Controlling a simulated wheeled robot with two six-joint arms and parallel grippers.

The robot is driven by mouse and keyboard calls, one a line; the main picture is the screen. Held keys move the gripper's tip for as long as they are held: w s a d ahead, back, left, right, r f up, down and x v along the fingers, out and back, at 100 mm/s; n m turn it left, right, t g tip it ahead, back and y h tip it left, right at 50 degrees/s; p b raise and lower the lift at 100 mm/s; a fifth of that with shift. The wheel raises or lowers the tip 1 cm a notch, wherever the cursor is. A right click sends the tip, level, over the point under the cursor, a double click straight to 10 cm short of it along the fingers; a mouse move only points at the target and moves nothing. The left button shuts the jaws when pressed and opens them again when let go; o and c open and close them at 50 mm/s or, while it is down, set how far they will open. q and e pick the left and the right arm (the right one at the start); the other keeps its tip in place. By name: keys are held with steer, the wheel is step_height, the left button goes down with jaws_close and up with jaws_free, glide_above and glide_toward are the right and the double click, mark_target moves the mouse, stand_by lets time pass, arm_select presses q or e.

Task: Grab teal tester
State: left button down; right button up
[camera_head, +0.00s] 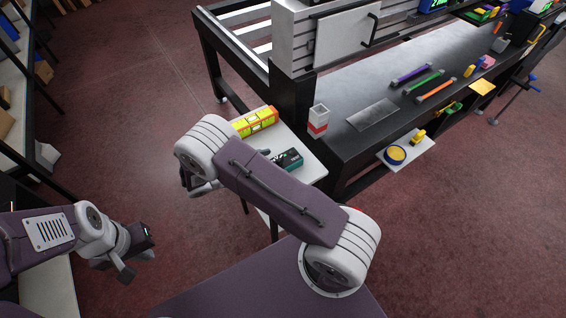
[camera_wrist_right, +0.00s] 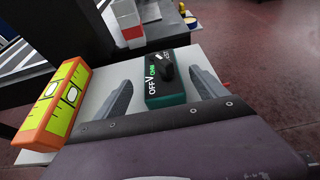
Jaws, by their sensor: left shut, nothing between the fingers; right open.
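The teal tester (camera_head: 290,160) lies on a small white side table, partly behind my right arm in the head view. In the right wrist view the tester (camera_wrist_right: 166,92) shows a black knob and pale "OFF V" lettering. My right gripper (camera_wrist_right: 162,78) is open, with one grey finger on each side of the tester and visible space beside it. Whether a finger touches it I cannot tell. In the head view the right gripper is mostly hidden by my arm. My left gripper (camera_head: 138,262) is shut and empty at lower left, far from the tester.
A yellow-and-orange level (camera_head: 255,122) lies on the white side table (camera_head: 312,168), left of the tester in the wrist view (camera_wrist_right: 58,105). A red-and-white block (camera_head: 318,121) stands on the dark bench's corner. The bench (camera_head: 340,92) holds several coloured tools.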

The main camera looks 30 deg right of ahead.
mark_target(284, 160)
steer(key=x, duration=0.5)
steer(key=shift+d+f+p, duration=0.15)
steer(key=shift+d+p, duration=0.1)
steer(key=shift+p, duration=0.15)
steer(key=shift+s, duration=0.1)
steer(key=c, duration=1.7)
steer(key=shift+o, duration=0.2)
steer(key=shift+r, duration=0.55)
steer(key=r, duration=0.2)
steer(key=d+r, duration=0.1)
steer(key=r, duration=0.1)
steer(key=shift+s, duration=0.3)
steer(key=s+d+r, duration=0.4)
steer(key=d+r, duration=0.2)
steer(key=d, duration=0.3)
steer(key=shift+s+d, duration=0.2)
steer(key=shift+s, duration=0.1)
